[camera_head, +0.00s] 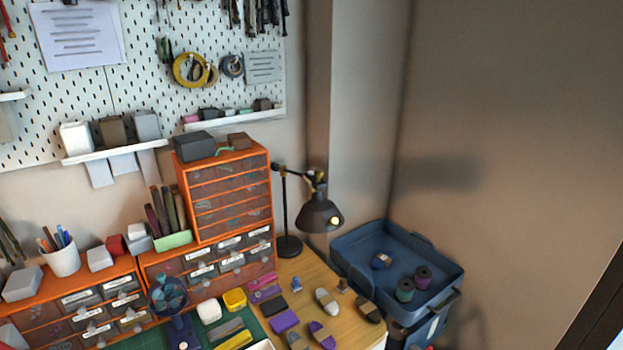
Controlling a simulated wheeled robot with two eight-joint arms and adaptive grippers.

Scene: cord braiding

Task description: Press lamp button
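A black desk lamp (320,213) stands at the back right of the desk, beside the orange drawer cabinet. Its shade tilts down to the right and a bright bulb shows at the shade's opening. Its round black base (289,247) rests on the wooden desk top. I cannot make out a button on the lamp at this size. Neither of my grippers shows in the head view.
Orange drawer cabinets (228,197) stand left of the lamp. Several small items, among them a purple block (284,322), lie in front of it. A blue bin (440,262) with spools stands at the right. A pegboard (150,45) hangs behind.

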